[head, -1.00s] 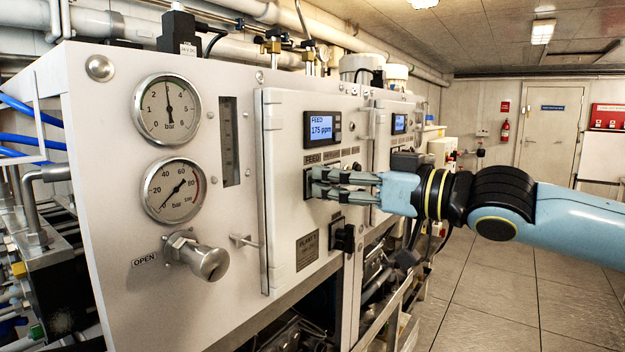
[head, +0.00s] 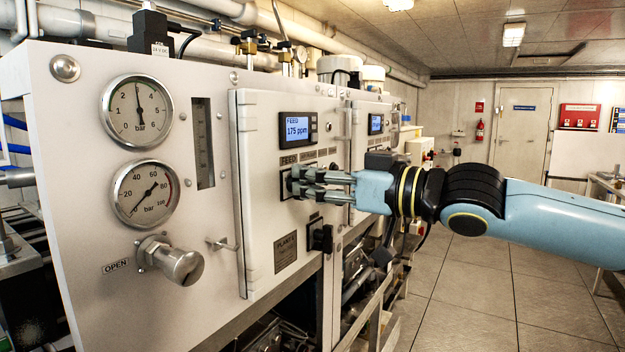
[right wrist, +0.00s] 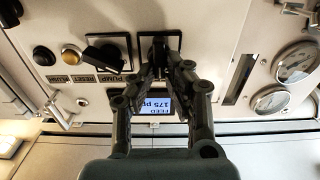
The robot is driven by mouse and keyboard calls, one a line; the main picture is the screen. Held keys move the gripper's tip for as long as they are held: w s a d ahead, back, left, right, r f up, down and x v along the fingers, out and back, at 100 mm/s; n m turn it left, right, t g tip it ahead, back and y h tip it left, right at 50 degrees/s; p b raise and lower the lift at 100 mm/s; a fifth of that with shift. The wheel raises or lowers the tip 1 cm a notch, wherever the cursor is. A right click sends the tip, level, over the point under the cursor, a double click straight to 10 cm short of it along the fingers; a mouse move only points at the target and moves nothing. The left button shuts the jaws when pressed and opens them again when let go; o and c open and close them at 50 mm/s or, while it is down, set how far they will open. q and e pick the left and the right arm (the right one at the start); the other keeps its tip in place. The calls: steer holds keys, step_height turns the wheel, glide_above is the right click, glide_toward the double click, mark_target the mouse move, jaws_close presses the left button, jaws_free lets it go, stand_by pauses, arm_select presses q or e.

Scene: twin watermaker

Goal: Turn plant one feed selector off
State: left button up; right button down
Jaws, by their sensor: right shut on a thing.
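The plant one feed selector (head: 285,185) is on the white panel door, under the FEED label and the display reading 175 ppm (head: 297,128). My right gripper (head: 295,182) reaches in from the right and is shut on the selector's knob. The fingers cover most of the knob, so its pointing direction cannot be told. In the right wrist view, which is upside down, the selector's square black plate (right wrist: 172,40) shows behind the fingertips (right wrist: 160,62). My left gripper is out of view.
A pump selector (right wrist: 108,52) sits right beside the feed selector. A black rotary switch (head: 319,237) is lower on the door. A door handle (head: 222,244), a metal valve knob (head: 178,262) and two gauges (head: 138,110) lie to the left. The floor at right is clear.

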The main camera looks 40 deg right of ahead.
steer(key=n+b, duration=0.1)
steer(key=n, duration=0.1)
steer(key=n+b, duration=0.1)
steer(key=n, duration=0.2)
steer(key=n+b, duration=0.1)
steer(key=n, duration=0.1)
steer(key=shift+s+a+f+n, duration=0.15)
steer(key=shift+a+f+n, duration=0.1)
steer(key=shift+a+n, duration=0.15)
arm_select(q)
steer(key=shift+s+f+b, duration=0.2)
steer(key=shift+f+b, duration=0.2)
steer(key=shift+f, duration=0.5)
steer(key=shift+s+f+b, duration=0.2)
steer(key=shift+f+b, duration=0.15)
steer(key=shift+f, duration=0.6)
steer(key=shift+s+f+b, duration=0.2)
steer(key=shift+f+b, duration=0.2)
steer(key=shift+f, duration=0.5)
arm_select(e)
steer(key=shift+f+n, duration=0.1)
steer(key=shift+n, duration=1.8)
steer(key=c, duration=1.4)
jaws_free()
steer(key=shift+o, duration=0.2)
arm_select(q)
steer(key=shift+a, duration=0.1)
